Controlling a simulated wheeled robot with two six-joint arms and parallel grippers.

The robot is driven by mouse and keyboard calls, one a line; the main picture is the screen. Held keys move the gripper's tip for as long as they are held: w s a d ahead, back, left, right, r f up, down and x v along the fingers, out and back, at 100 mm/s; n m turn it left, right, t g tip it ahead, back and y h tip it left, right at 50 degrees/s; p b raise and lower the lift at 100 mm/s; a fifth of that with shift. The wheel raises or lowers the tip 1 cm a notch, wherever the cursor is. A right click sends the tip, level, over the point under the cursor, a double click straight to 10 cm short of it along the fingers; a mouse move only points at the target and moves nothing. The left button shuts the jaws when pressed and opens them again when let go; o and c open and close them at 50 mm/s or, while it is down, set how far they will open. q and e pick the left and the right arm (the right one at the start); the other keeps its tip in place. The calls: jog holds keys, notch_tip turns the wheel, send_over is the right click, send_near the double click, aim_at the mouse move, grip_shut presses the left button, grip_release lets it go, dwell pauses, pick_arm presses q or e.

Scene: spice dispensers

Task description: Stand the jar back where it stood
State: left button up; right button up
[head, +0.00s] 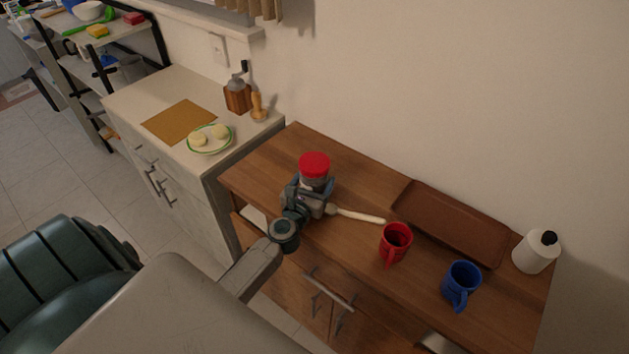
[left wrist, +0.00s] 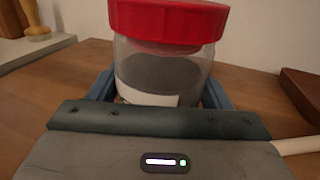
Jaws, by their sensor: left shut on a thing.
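The jar (head: 314,169) is clear with a red lid and dark contents. It is upright at the left part of the wooden cabinet top (head: 280,150). My left gripper (head: 310,190) is shut around the jar's body. In the left wrist view the jar (left wrist: 160,65) stands between the blue fingers, with a pale label low on its side. The gripper body hides the jar's base, so I cannot tell whether it touches the wood. My right gripper is not in view.
A pale-handled utensil (head: 358,214) lies right of the gripper. A red mug (head: 395,243), blue mug (head: 461,284), brown tray (head: 455,222) and white bottle (head: 535,251) stand farther right. The lighter counter at left holds a plate (head: 210,139) and grinder (head: 237,96).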

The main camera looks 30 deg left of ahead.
pick_arm(q)
jog(key=o, duration=0.9)
jog(key=shift+f, duration=0.15)
jog(key=o, duration=0.5)
jog(key=shift+r, duration=0.2)
jog(key=b+v, duration=0.2)
jog(key=v, duration=0.8)
jog(key=shift+s+d+f+b, duration=0.1)
jog(key=shift+s+b, duration=0.2)
jog(key=shift+s, duration=0.05)
jog(key=shift+s+d, duration=0.15)
jog(key=shift+s, duration=0.5)
